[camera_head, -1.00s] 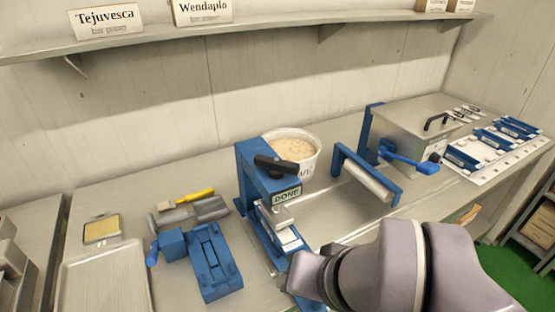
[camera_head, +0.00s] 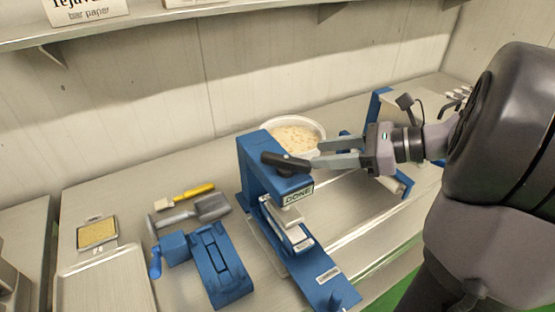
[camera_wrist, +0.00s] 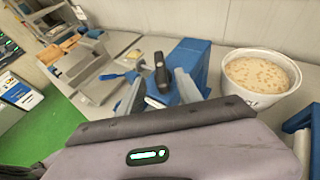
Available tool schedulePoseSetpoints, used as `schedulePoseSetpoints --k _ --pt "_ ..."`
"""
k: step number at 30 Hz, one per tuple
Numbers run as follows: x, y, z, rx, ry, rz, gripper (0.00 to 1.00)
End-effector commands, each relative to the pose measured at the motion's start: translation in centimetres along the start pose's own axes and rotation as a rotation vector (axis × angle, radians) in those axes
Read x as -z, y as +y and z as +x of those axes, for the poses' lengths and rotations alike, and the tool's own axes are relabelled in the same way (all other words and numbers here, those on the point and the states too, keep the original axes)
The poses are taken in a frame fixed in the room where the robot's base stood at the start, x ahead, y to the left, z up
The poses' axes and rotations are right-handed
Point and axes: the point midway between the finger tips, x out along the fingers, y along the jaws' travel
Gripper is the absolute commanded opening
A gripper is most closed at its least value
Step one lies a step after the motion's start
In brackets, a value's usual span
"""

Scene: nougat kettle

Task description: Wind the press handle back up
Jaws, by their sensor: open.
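The blue press (camera_head: 262,165) stands on the bench with a "DONE" label (camera_head: 298,195) on its front. Its black handle (camera_head: 285,162) lies on top of the frame. A pale pressing block (camera_head: 288,215) sits under the head, close above a white-and-blue mould. My gripper (camera_head: 336,154) is open just right of the handle, its fingers pointing left with the tips close to the handle's right end. In the wrist view the handle (camera_wrist: 161,72) stands between the two open fingers (camera_wrist: 158,92). I cannot tell whether a finger touches it.
A white tub of nutty mix (camera_head: 318,129) stands behind the gripper. A blue roller frame (camera_head: 404,188) is to the right, under my arm. A blue cranked fixture (camera_head: 215,265), scoop (camera_head: 210,206) and brush (camera_head: 190,194) lie left. A shelf (camera_head: 200,22) runs above.

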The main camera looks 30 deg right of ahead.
Motion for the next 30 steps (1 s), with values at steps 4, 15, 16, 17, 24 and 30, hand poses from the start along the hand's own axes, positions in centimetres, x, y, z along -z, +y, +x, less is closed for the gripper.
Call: schedulePoseSetpoints --k 4,15,16,17,24,30 --pt "0.3 0.1 3.9 -0.005 0.001 -0.003 0.42" --pt "0.1 0.1 9.8 -0.002 0.002 -0.002 0.42" --pt "0.1 0.1 9.9 -0.001 0.001 -0.002 0.42" --pt "0.0 0.1 10.0 -0.001 0.001 -0.002 0.42" --pt "0.0 0.1 10.1 0.000 0.001 -0.001 0.42" --pt "0.0 0.1 10.1 -0.001 0.002 -0.001 0.04"
